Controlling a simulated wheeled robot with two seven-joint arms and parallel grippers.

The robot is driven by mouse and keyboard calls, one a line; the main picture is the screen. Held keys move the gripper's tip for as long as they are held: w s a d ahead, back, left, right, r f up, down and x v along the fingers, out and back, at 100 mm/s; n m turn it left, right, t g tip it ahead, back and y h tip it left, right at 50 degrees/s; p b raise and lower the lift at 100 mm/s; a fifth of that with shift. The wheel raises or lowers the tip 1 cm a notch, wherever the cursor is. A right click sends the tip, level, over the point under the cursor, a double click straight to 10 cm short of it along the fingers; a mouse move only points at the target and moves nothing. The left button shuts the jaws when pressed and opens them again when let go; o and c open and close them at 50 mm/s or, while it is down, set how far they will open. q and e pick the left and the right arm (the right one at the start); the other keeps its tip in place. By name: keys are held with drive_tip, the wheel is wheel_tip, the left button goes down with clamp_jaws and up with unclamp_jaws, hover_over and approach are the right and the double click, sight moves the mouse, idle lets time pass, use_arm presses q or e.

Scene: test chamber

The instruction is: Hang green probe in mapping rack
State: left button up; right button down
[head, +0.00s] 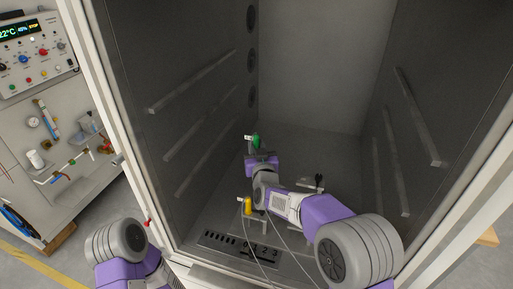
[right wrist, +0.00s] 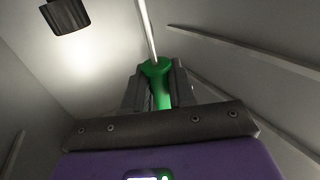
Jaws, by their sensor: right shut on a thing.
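The green probe (head: 256,140) is inside the chamber, in my right gripper (head: 260,156). A small white tag shows beside it. In the right wrist view, my right gripper (right wrist: 158,88) is shut on the green probe (right wrist: 160,74), with a pale cable or rod running up from its top. A low metal rack (head: 251,216) shows in the lower chamber, partly hidden by my right arm; I cannot tell how much of it there is. A yellow probe (head: 248,206) with a white tag stands upright at it. My left gripper is out of view; only that arm shows.
The chamber walls carry side rails, left (head: 205,125) and right (head: 412,115). A vent grille (head: 240,245) lies at the front of the floor. Thin cables run to the front. An instrument panel (head: 40,50) is outside left.

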drive_tip(key=shift+f+b, duration=3.2)
drive_tip(key=shift+f, duration=0.2)
drive_tip(key=shift+r, duration=0.15)
drive_tip(key=shift+r+p, duration=2.95)
drive_tip(key=shift+r, duration=1.4)
drive_tip(key=shift+b, duration=0.45)
drive_tip(key=shift+f+b, duration=0.7)
drive_tip(key=shift+f, duration=0.15)
